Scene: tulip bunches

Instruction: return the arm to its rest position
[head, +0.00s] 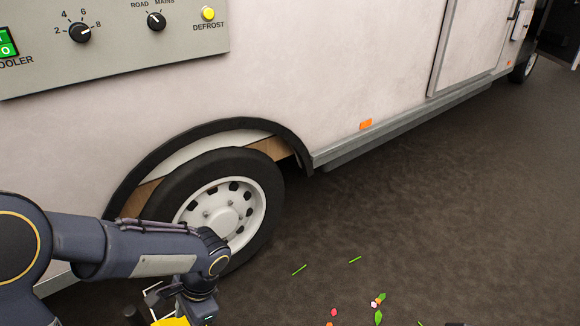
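My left arm (140,252) comes in from the left, in front of the van's wheel, and bends downward at the wrist. My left gripper (182,304) is at the bottom edge, pointing down and partly cut off by the frame. Its fingertips are not clear, so I cannot tell whether it is open or shut. A yellow patch (172,322) shows just below it at the edge; I cannot tell what it is. My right arm and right gripper are not in view.
A pale van side (340,60) with a wheel (225,205) stands close by. A control panel (120,45) with dials, a yellow defrost button (208,13) and a green switch (6,42) is at upper left. Petals and leaf bits (379,301) lie on the dark ground, otherwise clear at right.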

